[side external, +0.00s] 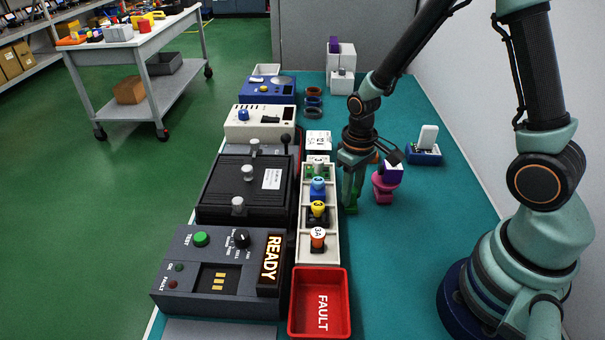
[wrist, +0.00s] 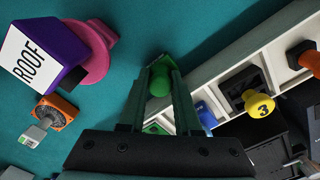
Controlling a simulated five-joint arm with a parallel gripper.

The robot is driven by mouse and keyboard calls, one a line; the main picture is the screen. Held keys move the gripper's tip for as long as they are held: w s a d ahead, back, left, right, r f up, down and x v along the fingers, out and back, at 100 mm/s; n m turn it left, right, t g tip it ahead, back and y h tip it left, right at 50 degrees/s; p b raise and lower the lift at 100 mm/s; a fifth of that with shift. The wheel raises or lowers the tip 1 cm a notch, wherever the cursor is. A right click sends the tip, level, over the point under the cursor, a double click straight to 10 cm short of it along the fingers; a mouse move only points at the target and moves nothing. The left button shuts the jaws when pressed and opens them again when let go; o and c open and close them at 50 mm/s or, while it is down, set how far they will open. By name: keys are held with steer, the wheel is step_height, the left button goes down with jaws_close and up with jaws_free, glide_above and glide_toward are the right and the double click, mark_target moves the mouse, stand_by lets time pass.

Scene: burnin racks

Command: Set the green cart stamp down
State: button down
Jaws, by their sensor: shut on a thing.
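My gripper (side external: 352,192) is shut on the green cart stamp (side external: 351,209), just right of the long white tray. The stamp is low over the teal bench top, and I cannot tell whether its base touches it. In the wrist view the stamp's round green knob (wrist: 160,82) shows between the fingers of my gripper (wrist: 162,75). The rest of the stamp is mostly hidden. The white tray (side external: 333,252) holds a blue stamp (side external: 318,189), a yellow stamp (side external: 318,210) and an orange stamp (side external: 317,240) in its compartments. A green part (side external: 319,168) also shows in its far compartment.
A magenta holder (side external: 382,192) with a purple block (side external: 393,173) stands close right of my gripper. A red FAULT bin (side external: 342,311) stands at the tray's near end. A black box (side external: 222,180) and a READY panel (side external: 185,262) stand left.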

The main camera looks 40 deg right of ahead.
steer(key=shift+f, duration=0.3)
steer(key=c, duration=0.6)
jaws_free()
steer(key=shift+r, duration=0.1)
steer(key=s+r+t, duration=0.2)
steer(key=r, duration=0.9)
steer(key=s+a+r+t, duration=0.1)
steer(key=s+r+t, duration=0.1)
steer(key=r, duration=0.9)
steer(key=shift+a+t, duration=0.25)
steer(key=shift+t, duration=0.15)
steer(key=shift+s+a+r+t, duration=0.1)
steer(key=shift+s+r+t, duration=0.2)
steer(key=shift+s+r, duration=0.15)
steer(key=shift+c, duration=0.4)
steer(key=shift+s+r, duration=0.1)
steer(key=shift+c, duration=0.9)
